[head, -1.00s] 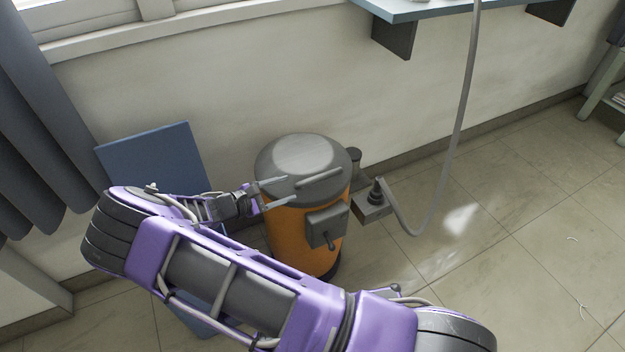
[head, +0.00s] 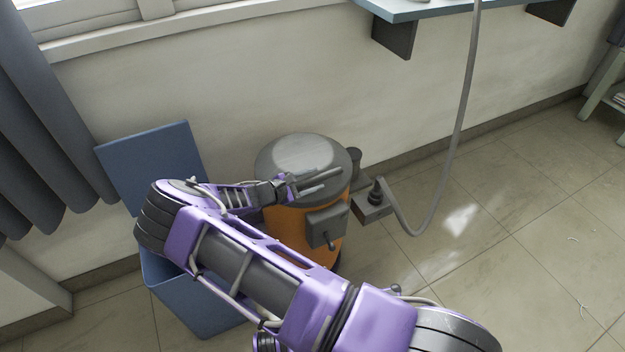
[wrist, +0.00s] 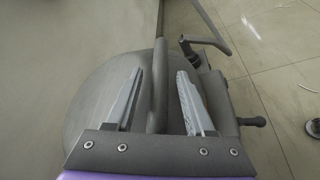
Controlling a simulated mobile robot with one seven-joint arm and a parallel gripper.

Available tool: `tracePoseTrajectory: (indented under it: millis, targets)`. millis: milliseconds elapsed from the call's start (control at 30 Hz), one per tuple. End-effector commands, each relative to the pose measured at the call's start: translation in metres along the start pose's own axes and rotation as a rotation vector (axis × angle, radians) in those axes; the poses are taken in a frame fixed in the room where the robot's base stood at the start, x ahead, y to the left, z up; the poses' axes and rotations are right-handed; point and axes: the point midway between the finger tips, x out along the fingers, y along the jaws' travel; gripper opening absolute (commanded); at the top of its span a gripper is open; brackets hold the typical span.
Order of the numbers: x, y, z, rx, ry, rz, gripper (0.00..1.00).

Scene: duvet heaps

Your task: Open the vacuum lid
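The vacuum (head: 290,232) is an orange canister standing upright on the floor by the wall. Its round grey lid (head: 297,152) is closed on top, and it also shows in the wrist view (wrist: 95,95). A raised grey handle bar (wrist: 159,85) crosses the lid. My gripper (head: 322,182) is over the lid's front part, pointing right. In the wrist view my gripper (wrist: 158,76) is open, with one finger on each side of the bar and visible gaps. Whether the fingers touch the lid, I cannot tell. In the head view the fingers mostly hide the bar.
A grey box with a latch (head: 327,226) sits on the vacuum's front. A hose (head: 462,120) runs from a fitting (head: 371,203) at its right up past a wall shelf (head: 430,12). A blue bin (head: 195,305) with a raised lid stands left.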

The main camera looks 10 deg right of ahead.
Motion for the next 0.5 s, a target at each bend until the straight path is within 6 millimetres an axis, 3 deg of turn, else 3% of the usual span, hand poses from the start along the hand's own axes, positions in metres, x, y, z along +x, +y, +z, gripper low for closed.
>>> tracePoseTrajectory:
  millis: [33, 267, 500]
  targets:
    - [-0.0002, 0.0, 0.0, 0.0, 0.0, 0.0, 0.43]
    - [-0.0004, 0.0, 0.0, 0.0, 0.0, 0.0, 0.01]
    - [-0.0005, 0.0, -0.0001, 0.0, 0.0, 0.0, 0.0]
